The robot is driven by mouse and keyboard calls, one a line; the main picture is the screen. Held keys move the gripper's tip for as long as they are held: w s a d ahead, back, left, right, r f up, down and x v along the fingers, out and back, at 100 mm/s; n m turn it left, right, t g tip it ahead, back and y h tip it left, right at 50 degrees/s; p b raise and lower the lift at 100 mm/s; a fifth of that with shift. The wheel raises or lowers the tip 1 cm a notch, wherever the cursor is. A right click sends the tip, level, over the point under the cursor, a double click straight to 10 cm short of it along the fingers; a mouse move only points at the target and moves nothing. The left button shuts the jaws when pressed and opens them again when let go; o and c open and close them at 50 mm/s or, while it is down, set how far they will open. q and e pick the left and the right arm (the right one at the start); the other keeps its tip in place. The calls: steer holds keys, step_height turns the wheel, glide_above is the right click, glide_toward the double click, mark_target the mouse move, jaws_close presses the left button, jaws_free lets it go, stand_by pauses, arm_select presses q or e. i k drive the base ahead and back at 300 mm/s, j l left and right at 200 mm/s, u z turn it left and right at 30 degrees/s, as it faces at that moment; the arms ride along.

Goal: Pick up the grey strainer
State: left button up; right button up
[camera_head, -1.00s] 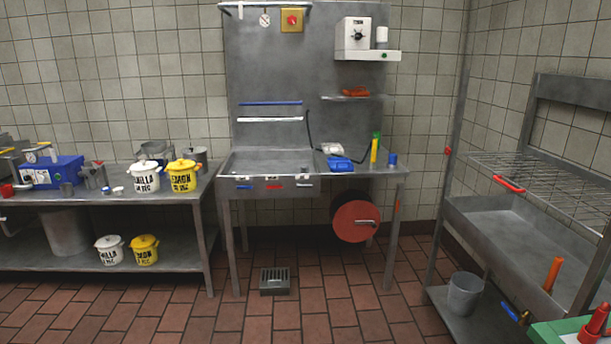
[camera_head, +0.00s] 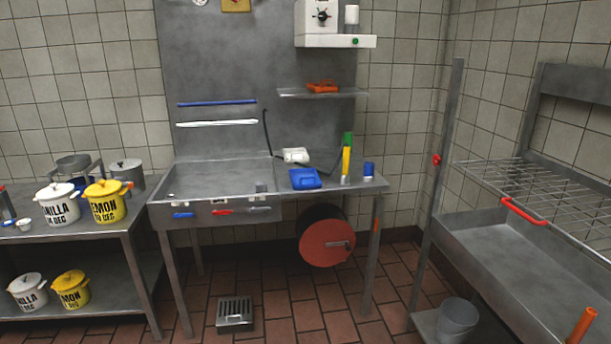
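A grey slotted box (camera_head: 235,312) sits on the floor below the front of the metal sink table; it looks like a floor strainer or drain grate. A grey metal pot-like vessel (camera_head: 73,165) stands behind the white bucket on the left table, partly hidden. I cannot tell for certain which of these is the grey strainer. Neither of my grippers is in view.
The sink table (camera_head: 215,212) stands ahead, with a red disc (camera_head: 326,242) under it. The left table holds a white bucket (camera_head: 57,207) and a yellow bucket (camera_head: 105,205). A metal rack (camera_head: 500,240) with a grey bucket (camera_head: 457,320) stands right. Tiled floor is open ahead.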

mark_target(261, 186)
steer(key=i+u, duration=0.1)
steer(key=i, duration=0.55)
steer(key=i+l+u, duration=0.15)
steer(key=i, duration=0.55)
steer(key=i+l+u, duration=0.1)
steer(key=i, duration=0.55)
steer(key=l, duration=0.1)
